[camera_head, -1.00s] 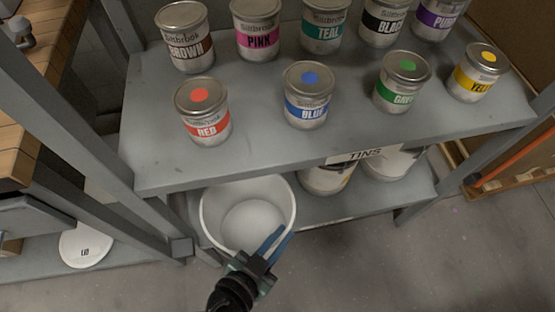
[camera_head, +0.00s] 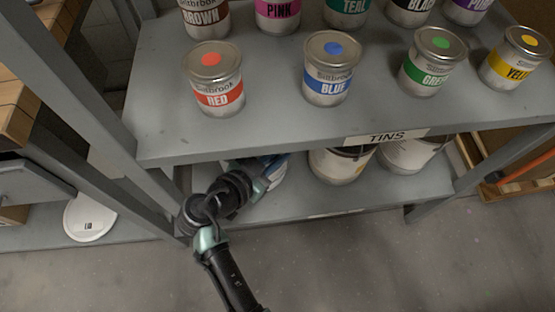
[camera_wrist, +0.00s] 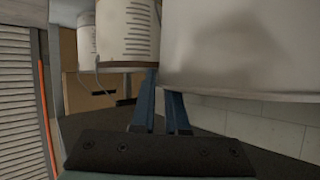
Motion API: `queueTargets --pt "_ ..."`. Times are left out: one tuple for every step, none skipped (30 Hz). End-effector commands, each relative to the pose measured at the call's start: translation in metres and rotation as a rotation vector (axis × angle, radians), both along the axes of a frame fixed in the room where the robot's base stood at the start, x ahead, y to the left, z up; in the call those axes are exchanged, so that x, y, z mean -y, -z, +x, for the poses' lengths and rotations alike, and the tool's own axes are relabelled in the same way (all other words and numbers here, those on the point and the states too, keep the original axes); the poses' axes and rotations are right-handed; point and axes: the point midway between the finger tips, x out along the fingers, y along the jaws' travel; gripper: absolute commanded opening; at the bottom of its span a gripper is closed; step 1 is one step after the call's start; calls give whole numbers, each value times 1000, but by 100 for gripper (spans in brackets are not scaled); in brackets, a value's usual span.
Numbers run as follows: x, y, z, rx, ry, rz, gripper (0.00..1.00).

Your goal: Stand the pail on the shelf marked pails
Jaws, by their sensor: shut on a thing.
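The white pail (camera_wrist: 240,45) fills the upper right of the wrist view. In the head view only a small white part of the pail (camera_head: 277,178) shows, on or just over the lower shelf (camera_head: 310,200) at its left end; my arm and the upper shelf hide the rest. My gripper (camera_head: 272,166) reaches in under the upper shelf and is shut on the pail. Its blue fingers (camera_wrist: 162,85) meet the pail's edge in the wrist view. I cannot tell whether the pail touches the shelf. The lower shelf's label is too small to read.
Two other pails (camera_head: 342,165) (camera_head: 410,154) stand to the right on the lower shelf. The upper shelf, marked TINS (camera_head: 387,137), holds several paint tins and hangs close over my gripper. A grey post (camera_head: 88,115) stands left. A white lid (camera_head: 90,217) lies beyond it.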

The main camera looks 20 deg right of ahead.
Motion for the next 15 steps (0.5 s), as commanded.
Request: queueTargets --pt "0 11 0 1 0 -2 0" --pt "0 14 0 1 0 -2 0" --pt "0 16 0 2 1 -1 0" --pt "0 16 0 3 0 -1 0" --pt "0 15 0 4 1 -1 0" --pt "0 14 0 4 1 0 0" --pt "0 14 0 4 1 0 0" --pt "0 14 0 4 1 0 0" --pt "0 14 0 4 1 0 0" --pt "0 14 0 4 1 0 0" --pt "0 15 0 4 1 0 0" --pt "0 17 0 4 1 0 0" --pt "0 18 0 4 1 0 0" --pt "0 17 -1 0 0 -1 17" --pt "0 17 -1 0 0 0 25"
